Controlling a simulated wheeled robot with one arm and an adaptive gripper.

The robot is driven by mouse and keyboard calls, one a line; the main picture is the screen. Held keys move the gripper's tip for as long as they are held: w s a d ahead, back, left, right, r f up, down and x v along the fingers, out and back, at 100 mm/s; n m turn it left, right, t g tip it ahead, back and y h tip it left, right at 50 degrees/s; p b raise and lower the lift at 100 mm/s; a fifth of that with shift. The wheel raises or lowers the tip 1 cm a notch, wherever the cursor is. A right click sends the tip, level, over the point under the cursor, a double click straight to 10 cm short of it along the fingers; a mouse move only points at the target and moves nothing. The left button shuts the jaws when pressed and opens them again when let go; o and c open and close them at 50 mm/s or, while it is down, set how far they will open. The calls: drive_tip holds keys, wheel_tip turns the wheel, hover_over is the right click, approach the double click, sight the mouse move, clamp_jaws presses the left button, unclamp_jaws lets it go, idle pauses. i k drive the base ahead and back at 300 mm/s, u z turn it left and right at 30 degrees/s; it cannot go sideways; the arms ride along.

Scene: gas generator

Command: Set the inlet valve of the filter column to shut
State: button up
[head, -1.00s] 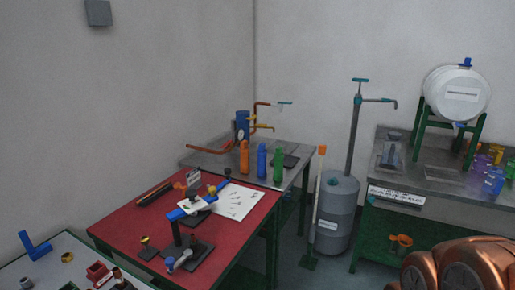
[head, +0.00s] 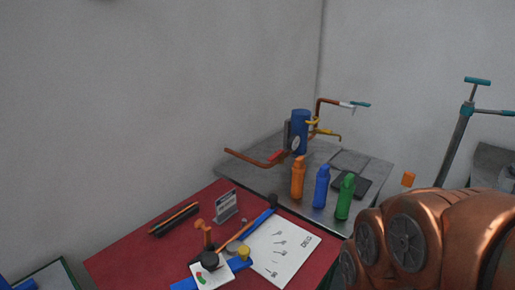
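The filter column (head: 300,132) is a blue upright cylinder at the back of the grey table, with a round white gauge (head: 295,143) in front. A copper pipe (head: 244,157) runs from it to the left and carries a small red handle (head: 276,156). Another copper pipe (head: 322,106) rises at the right and ends in a teal handle (head: 360,104). A yellow handle (head: 312,121) and a yellow spout (head: 327,134) sit beside the column. I cannot tell which handle is the inlet valve. My gripper is out of view; only my copper arm shows, at lower right.
Orange (head: 298,178), blue (head: 321,187) and green bottles (head: 345,197) stand at the grey table's (head: 243,174) front edge. The red table (head: 130,255) in front holds a paper sheet (head: 285,245) and tools. A teal-handled pump (head: 457,140) stands at right.

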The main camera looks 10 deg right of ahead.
sight(279, 152)
drive_tip(key=u, duration=2.6)
drive_tip(key=k, duration=1.05)
drive_tip(key=z, duration=1.45)
drive_tip(key=i, duration=1)
drive_tip(key=u, duration=0.1)
